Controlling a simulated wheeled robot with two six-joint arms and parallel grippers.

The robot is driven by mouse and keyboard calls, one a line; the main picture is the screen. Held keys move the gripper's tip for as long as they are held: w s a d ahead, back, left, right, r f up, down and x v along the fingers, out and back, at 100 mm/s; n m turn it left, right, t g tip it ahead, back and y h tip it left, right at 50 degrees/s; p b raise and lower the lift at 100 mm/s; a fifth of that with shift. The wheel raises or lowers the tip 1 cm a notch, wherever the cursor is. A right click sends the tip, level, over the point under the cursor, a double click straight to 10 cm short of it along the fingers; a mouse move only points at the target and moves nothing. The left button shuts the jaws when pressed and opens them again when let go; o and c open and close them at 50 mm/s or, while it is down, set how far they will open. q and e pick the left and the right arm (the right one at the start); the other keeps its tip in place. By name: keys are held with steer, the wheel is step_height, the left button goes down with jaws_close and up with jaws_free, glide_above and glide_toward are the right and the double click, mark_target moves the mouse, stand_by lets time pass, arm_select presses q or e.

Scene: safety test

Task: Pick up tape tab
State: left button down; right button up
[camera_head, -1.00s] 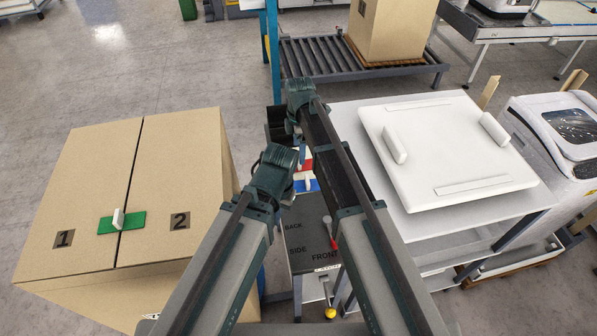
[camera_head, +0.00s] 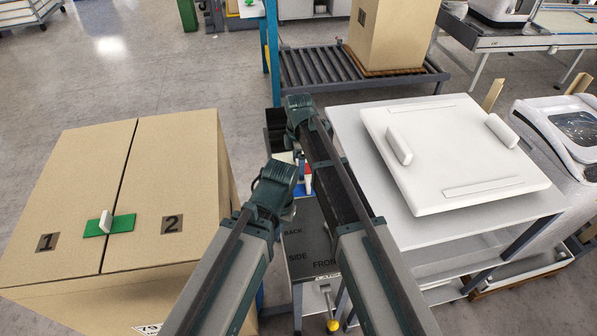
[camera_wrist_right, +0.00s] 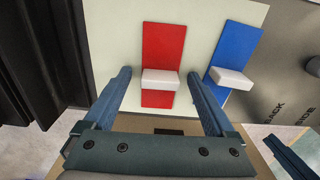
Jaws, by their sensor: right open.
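A red tape strip (camera_wrist_right: 164,50) with a white tab (camera_wrist_right: 160,82) lies on a pale board in the right wrist view. A blue strip (camera_wrist_right: 234,50) with a white tab (camera_wrist_right: 230,77) lies to its right. My right gripper (camera_wrist_right: 159,74) is open, its fingers either side of the red strip's tab; I cannot tell if they touch it. The red strip (camera_head: 308,168) shows partly behind my arms in the head view. A green strip (camera_head: 122,224) with an upright white tab (camera_head: 105,222) spans the lid seam of a cardboard box (camera_head: 75,180). My left gripper's fingers are mostly hidden below its wrist.
A white table (camera_head: 360,150) with a white handled lid (camera_head: 455,150) stands right of my arms. A roller conveyor (camera_head: 320,72) carrying a tall box (camera_head: 390,35) is behind. A dark surface marked BACK, SIDE and FRONT (camera_head: 305,245) lies below my arms. Open floor is at upper left.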

steer(key=c, duration=1.4)
steer(key=shift+r, duration=0.2)
step_height(320, 180, up, 10)
steer(key=p, duration=1)
steer(key=shift+f, duration=0.1)
